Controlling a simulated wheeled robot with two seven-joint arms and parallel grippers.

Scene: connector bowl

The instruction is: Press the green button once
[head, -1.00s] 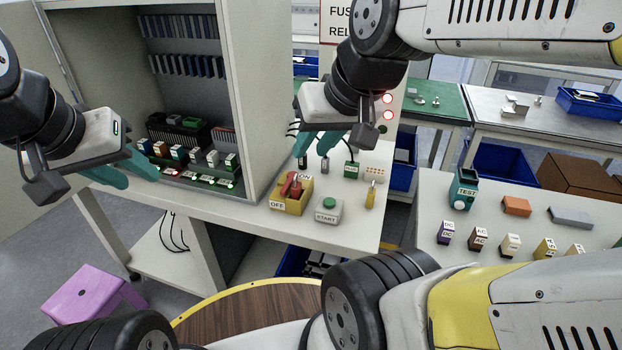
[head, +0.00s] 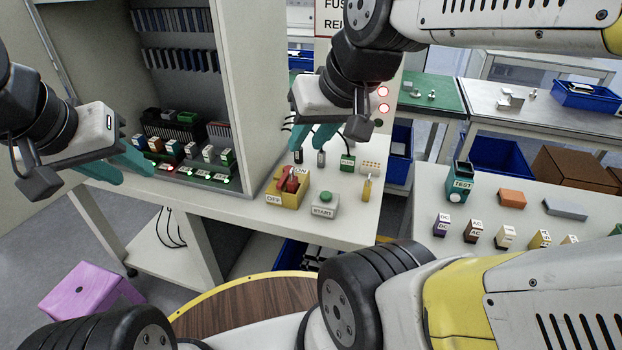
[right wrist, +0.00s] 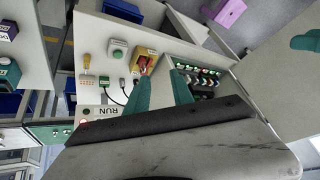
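The green button (head: 325,198) sits on top of a small grey box (head: 323,208) labelled START, near the front edge of the bench. It also shows in the right wrist view (right wrist: 117,52). My right gripper (head: 312,138) is open and empty above the bench, farther back than the button and apart from it. Its two teal fingers (right wrist: 161,92) show in the right wrist view with a gap between them. My left gripper (head: 125,170) is at the left, in front of the cabinet, with its teal fingers apart and nothing seen between them.
A yellow box with a red ON/OFF switch (head: 290,185) stands close left of the START box. A yellow-handled tool (head: 367,187) stands to its right. The open cabinet (head: 250,90) rises at the left. A side table (head: 410,225) holds labelled blocks and a TEST device (head: 461,183).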

